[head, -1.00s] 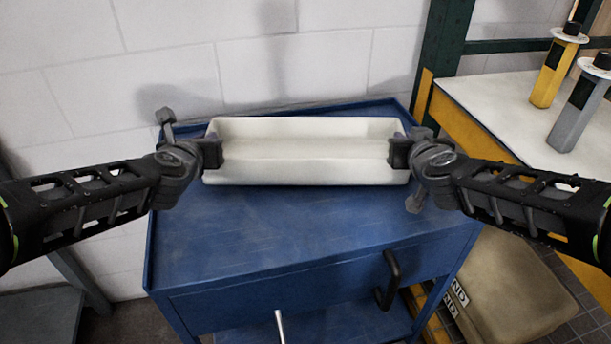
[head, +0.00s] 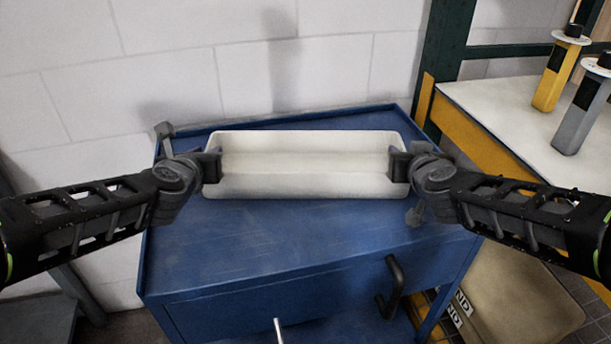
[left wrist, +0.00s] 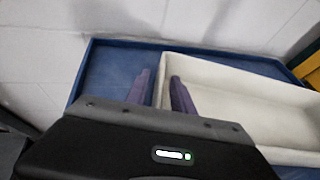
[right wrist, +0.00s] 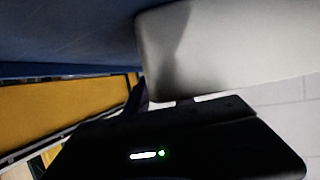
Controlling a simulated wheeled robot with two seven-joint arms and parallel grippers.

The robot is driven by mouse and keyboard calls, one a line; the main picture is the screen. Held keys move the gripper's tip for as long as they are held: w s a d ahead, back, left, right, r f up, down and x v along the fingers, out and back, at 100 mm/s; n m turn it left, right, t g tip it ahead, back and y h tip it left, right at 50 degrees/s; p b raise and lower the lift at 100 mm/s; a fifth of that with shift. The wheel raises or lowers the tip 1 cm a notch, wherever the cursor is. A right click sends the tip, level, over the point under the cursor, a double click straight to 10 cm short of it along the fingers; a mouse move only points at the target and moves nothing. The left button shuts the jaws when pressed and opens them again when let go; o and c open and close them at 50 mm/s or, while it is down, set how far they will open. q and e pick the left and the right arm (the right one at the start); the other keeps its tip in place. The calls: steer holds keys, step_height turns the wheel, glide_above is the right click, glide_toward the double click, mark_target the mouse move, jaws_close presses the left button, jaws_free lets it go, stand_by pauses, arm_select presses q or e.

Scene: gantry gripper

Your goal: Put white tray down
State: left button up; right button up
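The white tray (head: 300,186) is a long, empty, open box, level over the blue cart top (head: 290,235). I cannot tell whether its base touches the cart. My left gripper (head: 212,165) is at its left end; in the left wrist view its purple fingers (left wrist: 163,92) sit either side of the tray's end wall (left wrist: 162,75), shut on it. My right gripper (head: 398,165) is shut on the right end. The right wrist view shows the tray (right wrist: 225,55) close up, with the fingers mostly hidden.
A white wall (head: 200,60) stands behind the cart. The cart top is clear in front of the tray, and a dark handle (head: 391,285) is on its front. A table (head: 500,110) with yellow and grey posts stands at the right.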

arm_select(q)
steer(key=v, duration=1.1)
steer(key=shift+s, duration=0.3)
arm_select(e)
steer(key=v, duration=1.2)
